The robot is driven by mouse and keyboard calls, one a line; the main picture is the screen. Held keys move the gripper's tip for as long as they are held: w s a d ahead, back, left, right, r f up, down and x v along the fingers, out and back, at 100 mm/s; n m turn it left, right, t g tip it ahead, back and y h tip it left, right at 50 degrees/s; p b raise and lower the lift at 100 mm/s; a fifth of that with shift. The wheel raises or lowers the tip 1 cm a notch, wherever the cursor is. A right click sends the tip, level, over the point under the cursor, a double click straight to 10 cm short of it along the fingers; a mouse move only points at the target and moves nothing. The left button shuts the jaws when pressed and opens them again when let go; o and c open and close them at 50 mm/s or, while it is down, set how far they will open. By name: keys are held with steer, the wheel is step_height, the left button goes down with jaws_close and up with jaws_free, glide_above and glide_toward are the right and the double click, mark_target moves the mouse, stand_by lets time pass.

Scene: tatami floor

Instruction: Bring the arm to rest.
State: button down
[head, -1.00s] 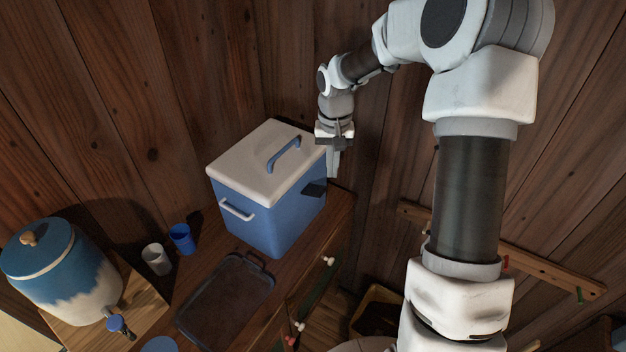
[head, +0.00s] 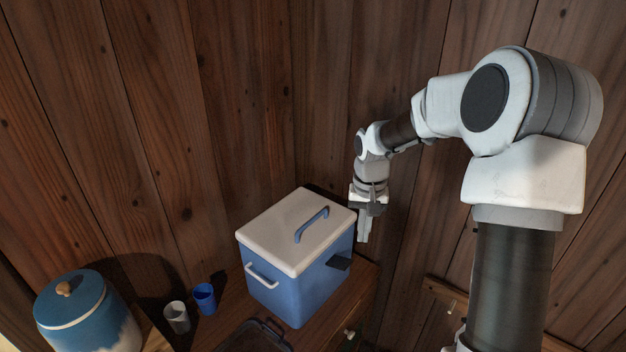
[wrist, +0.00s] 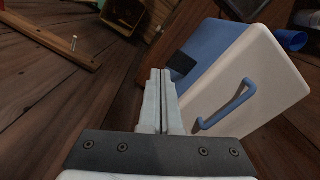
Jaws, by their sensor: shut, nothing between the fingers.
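My gripper (head: 364,228) points down beside the right side of a blue cooler box, close to the wall. Its fingers are together with nothing between them, as the wrist view (wrist: 160,101) also shows. The arm reaches in from the right, bent at the elbow. The cooler box (head: 305,292) has a white lid (head: 285,228) with a blue handle, and the lid sits closed. In the wrist view the cooler box (wrist: 212,50) lies to the right of the fingers; I cannot tell whether they touch it.
The cooler stands on a wooden cabinet (head: 225,311). A blue cup (head: 205,298), a grey cup (head: 177,317) and a blue-and-white jar (head: 82,318) are to its left. A dark tray (head: 254,338) is in front. A peg rail (wrist: 45,40) runs along the wall.

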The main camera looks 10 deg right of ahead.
steer(key=s+a+r+n+t+h, duration=0.1)
steer(key=s+a+r+n+t, duration=0.1)
steer(key=s+r, duration=1.05)
steer(key=s+a+r+t, duration=0.1)
steer(key=s, duration=0.5)
steer(key=s+a+r+n+t+y+b, duration=0.1)
steer(key=s+r+t, duration=0.1)
steer(key=s, duration=0.5)
steer(key=shift+s+a+r+t+b, duration=0.2)
steer(key=shift+s+t+b, duration=0.05)
steer(key=shift+t+b, duration=0.05)
steer(key=c, duration=1.6)
jaws_free()
